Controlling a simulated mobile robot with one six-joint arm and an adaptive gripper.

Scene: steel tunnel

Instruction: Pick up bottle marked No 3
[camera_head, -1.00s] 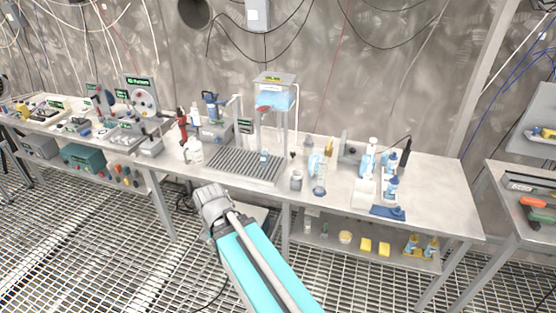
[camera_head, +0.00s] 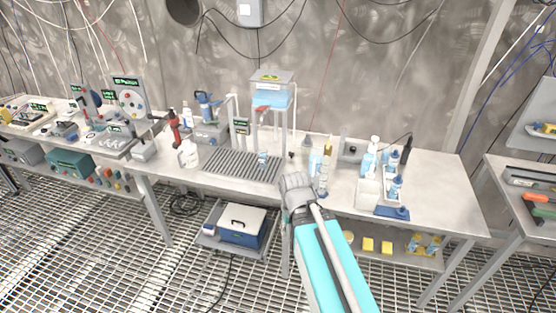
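Several small white and blue bottles stand at the right of the bench. One is a pump bottle (camera_head: 370,160), and a blue-labelled bottle (camera_head: 396,187) stands in front of another bottle (camera_head: 393,162) by a white holder. The labels are too small to read, so I cannot tell which is No 3. The grey end of my arm, with my gripper (camera_head: 296,188), is over the bench's front edge, left of these bottles. Its fingers cannot be made out.
The steel bench (camera_head: 440,185) has free room at its right end. A drain grate (camera_head: 240,165) and a stand with a blue tank (camera_head: 270,95) are left of my arm. A white jug (camera_head: 188,155) stands further left. A blue-and-white box (camera_head: 242,226) sits below.

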